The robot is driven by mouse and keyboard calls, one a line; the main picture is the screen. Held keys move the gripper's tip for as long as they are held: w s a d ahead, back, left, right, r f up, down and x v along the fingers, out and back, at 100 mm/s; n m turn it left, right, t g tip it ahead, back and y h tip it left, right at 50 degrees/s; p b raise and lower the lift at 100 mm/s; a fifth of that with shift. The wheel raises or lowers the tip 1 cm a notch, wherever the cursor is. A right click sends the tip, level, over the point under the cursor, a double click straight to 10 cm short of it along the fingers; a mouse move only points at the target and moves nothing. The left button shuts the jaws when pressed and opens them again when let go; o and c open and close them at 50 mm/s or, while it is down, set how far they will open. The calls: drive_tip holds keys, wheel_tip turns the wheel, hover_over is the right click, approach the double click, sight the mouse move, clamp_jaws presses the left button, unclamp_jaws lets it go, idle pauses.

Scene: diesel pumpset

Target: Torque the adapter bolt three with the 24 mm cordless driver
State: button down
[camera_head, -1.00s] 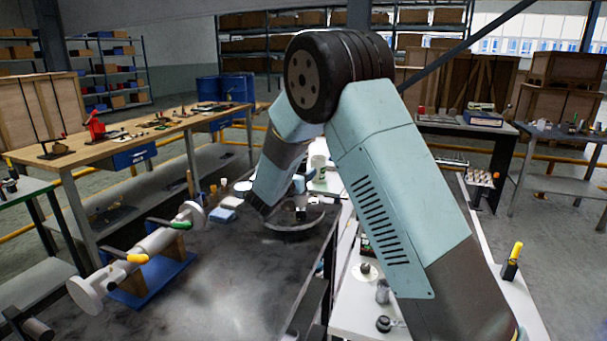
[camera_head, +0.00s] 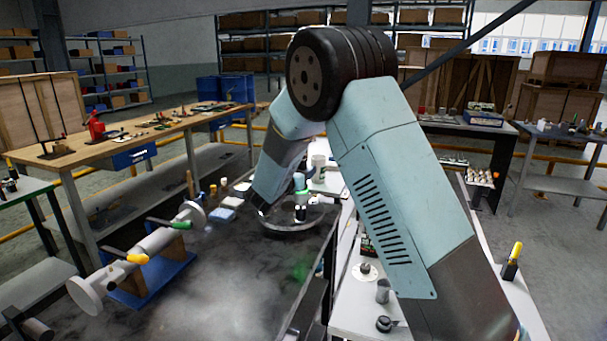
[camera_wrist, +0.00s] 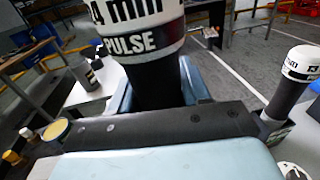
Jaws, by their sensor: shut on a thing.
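The 24 mm cordless driver (camera_wrist: 145,38) fills the top middle of the wrist view. My gripper (camera_wrist: 155,92) is shut around that grip, with pale blue fingers on both sides. In the head view the driver (camera_head: 300,192) stands roughly upright over a round metal flange (camera_head: 290,229) on the dark bench. My arm partly covers the flange. I cannot tell bolt three apart, nor whether the driver's socket touches a bolt.
A second white-and-black driver (camera_wrist: 291,85) stands at the right in the wrist view. A grey pipe piece with green and yellow handles (camera_head: 150,250) rests on a blue stand at the left. The dark bench (camera_head: 225,285) is clear in front.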

drive_tip(key=shift+r, duration=2.45)
